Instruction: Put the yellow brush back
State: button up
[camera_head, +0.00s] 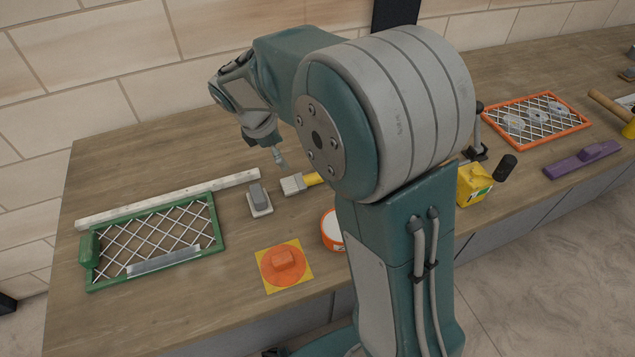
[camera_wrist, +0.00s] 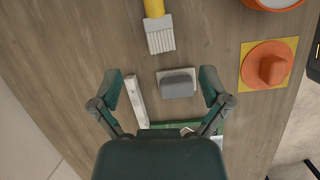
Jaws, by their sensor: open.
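The yellow brush (camera_head: 313,179) lies on the wooden bench, its pale bristles toward the left and the far end of its handle hidden behind my arm. In the wrist view the brush (camera_wrist: 158,28) lies at the top, bristles toward my gripper, its handle cut off by the frame edge. My gripper (camera_wrist: 161,78) is open and empty, with its fingers spread apart. In the head view my gripper (camera_head: 279,157) hangs above the bench just behind the brush, not touching it. In the wrist view a grey-topped block lies between the fingers, below them on the bench.
The grey-topped block (camera_head: 260,198) sits left of the brush. A white strip (camera_head: 170,199) and green mesh frame (camera_head: 214,224) lie further left. An orange float on a yellow sheet (camera_head: 264,285) and an orange-rimmed tub (camera_head: 332,231) are in front. A yellow container (camera_head: 473,186) stands right.

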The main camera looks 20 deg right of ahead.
jog(key=s+d+r+m+t+y, duration=0.1)
jog(key=s+r+m+t+y, duration=0.1)
jog(key=s+r+m, duration=0.3)
jog(key=s+d+r+m+t+y, duration=0.1)
jog(key=s+r+m+t+y, duration=0.1)
jog(key=s+m, duration=0.9)
jog(key=s+r+t, duration=0.1)
jog(key=s+r, duration=0.1)
jog(key=s, duration=0.4)
jog(key=shift+s+d+r, duration=0.25)
jog(key=shift+s+r, duration=0.1)
jog(key=shift+s, duration=0.05)
